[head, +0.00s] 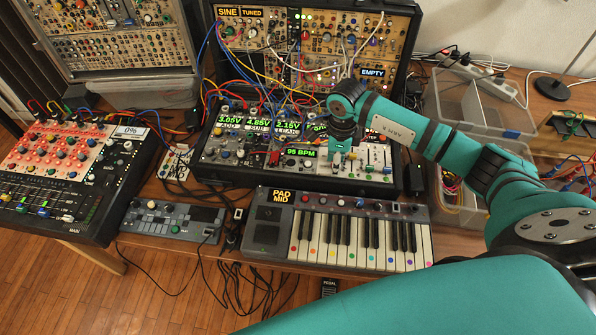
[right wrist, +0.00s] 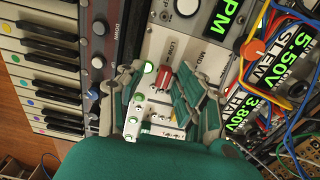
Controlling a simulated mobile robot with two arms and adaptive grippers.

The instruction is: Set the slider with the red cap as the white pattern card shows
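The slider's red cap (right wrist: 165,78) shows in the right wrist view on a pale panel marked LOW and MID. My right gripper (right wrist: 160,72) has its teal fingers spread, one to each side of the cap; the right finger is close to it, and I cannot tell whether they touch. In the head view the right gripper (head: 341,147) hangs over the lower synth case and hides the panel beneath. A white panel (right wrist: 160,108) with green round spots lies between the fingers; I cannot tell whether it is the pattern card. My left gripper is not in view.
The lower synth case (head: 375,187) holds modules with green readouts and many patch cables. A keyboard (head: 345,235) stands in front, a mixer (head: 75,165) at left. A taller case (head: 325,45) rises behind. Clear bins (head: 485,100) stand at right. Cables hang close by.

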